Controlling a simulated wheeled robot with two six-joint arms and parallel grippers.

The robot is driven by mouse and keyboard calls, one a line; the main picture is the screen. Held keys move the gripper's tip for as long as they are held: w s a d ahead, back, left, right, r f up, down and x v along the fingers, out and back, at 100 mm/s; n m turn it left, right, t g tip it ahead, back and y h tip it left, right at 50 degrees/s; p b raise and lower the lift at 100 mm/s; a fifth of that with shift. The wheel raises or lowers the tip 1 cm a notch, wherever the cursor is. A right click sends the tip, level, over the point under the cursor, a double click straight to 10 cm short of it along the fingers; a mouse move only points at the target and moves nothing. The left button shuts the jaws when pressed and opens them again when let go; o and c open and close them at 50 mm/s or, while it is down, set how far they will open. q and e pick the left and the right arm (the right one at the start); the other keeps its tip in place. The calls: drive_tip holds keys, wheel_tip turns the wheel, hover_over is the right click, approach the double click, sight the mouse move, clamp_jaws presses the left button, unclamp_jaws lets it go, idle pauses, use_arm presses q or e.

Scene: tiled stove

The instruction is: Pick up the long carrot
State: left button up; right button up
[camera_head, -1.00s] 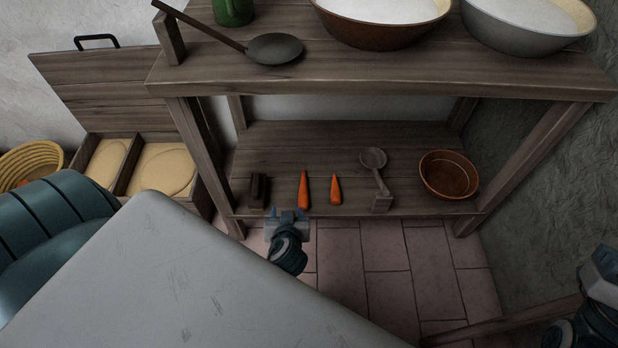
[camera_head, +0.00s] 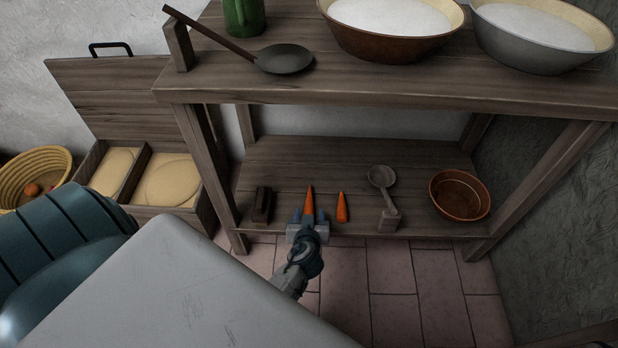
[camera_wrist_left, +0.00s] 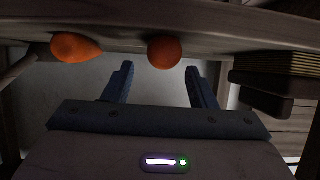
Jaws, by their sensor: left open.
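The long carrot (camera_head: 309,201) lies on the lower shelf with its thick end toward the front edge. It also shows end-on as an orange round in the left wrist view (camera_wrist_left: 164,52). The shorter carrot (camera_head: 342,208) lies just to its right; in the left wrist view (camera_wrist_left: 75,47) it is on the left. My left gripper (camera_head: 308,217) is open at the shelf's front edge, its fingers on either side of the long carrot's near end in the head view. In the wrist view its fingertips (camera_wrist_left: 160,70) have the carrot between and slightly beyond them; no grip shows.
A dark block-like object (camera_head: 262,204) lies left of the carrots. A ladle (camera_head: 382,178) on a small block and a brown bowl (camera_head: 460,196) are to the right. The upper shelf (camera_head: 400,95) overhangs, carrying bowls and a pan (camera_head: 285,58). The lower shelf (camera_head: 290,160) is bare behind the carrots.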

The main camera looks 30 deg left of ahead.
sight(309, 211)
use_arm(q)
drive_tip(key=x, duration=0.3)
drive_tip(key=shift+w+a+f+b, duration=0.15)
drive_tip(key=shift+a+f+b, duration=0.05)
drive_tip(key=shift+f+b, duration=0.2)
drive_tip(key=c, duration=1.1)
